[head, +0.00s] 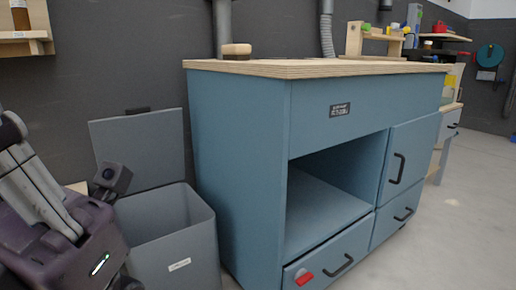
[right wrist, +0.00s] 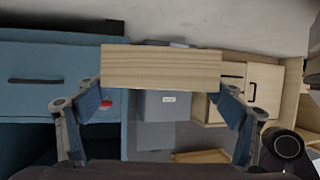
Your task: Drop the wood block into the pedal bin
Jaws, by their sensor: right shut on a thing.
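The wood block (right wrist: 160,66), pale with visible grain, is held crosswise between the fingertips of my right gripper (right wrist: 163,92) in the right wrist view. The right gripper is not visible in the head view. The grey pedal bin (head: 180,255) stands on the floor left of the blue workbench in the head view. Its lid (head: 140,146) is raised and leans back toward the wall. The bin's labelled front (right wrist: 168,106) also shows beyond the block in the right wrist view; the block and gripper partly cover that view. My left gripper's fingers are not in view.
The blue workbench (head: 240,165) stands close on the bin's right, with an open bay and closed drawers. A wood-and-cream brush-like object (head: 236,51) is on its top. My dark body part covers the bin's left side. Clear floor (head: 465,205) lies to the right.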

